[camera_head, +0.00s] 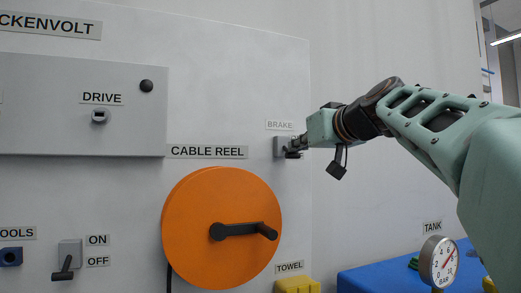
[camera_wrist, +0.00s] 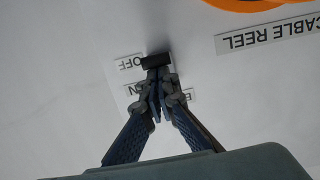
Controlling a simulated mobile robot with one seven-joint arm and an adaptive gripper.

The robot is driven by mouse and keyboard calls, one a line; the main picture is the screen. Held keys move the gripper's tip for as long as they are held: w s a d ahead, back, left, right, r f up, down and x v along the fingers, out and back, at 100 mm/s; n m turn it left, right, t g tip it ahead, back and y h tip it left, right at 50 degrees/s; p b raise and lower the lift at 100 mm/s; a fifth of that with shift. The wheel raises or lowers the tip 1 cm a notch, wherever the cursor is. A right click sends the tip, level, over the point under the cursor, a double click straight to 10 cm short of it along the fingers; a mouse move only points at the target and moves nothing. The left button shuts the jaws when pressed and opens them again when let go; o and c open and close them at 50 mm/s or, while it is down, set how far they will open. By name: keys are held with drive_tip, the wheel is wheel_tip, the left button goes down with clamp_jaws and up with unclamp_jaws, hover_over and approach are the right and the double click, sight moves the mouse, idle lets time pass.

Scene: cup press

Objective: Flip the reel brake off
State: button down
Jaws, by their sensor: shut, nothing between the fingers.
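The reel brake is a small grey box (camera_head: 279,147) on the white wall, under the BRAKE label (camera_head: 280,125) in the head view. Its black lever end (camera_head: 293,155) shows low at the box. In the wrist view, which is upside down, the black lever end (camera_wrist: 156,61) is beside the OFF label (camera_wrist: 130,62); the ON label (camera_wrist: 136,88) is partly hidden. My gripper (camera_head: 299,144) is at the box, fingers shut with nothing between them. Its fingertips (camera_wrist: 158,76) are right by the lever on the ON side; whether they touch it I cannot tell.
The orange cable reel (camera_head: 190,225) with a black crank sits below left of the brake. A grey DRIVE panel (camera_head: 45,110) is farther left. A pressure gauge (camera_head: 440,262) and blue tank (camera_head: 370,280) stand at lower right. The wall right of the brake is bare.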

drive_tip(key=shift+w+f, duration=0.15)
drive_tip(key=shift+f, duration=0.7)
drive_tip(key=shift+r, duration=0.1)
wheel_tip(320, 180, up, 11)
drive_tip(key=shift+r, duration=0.15)
idle(0.3)
idle(0.6)
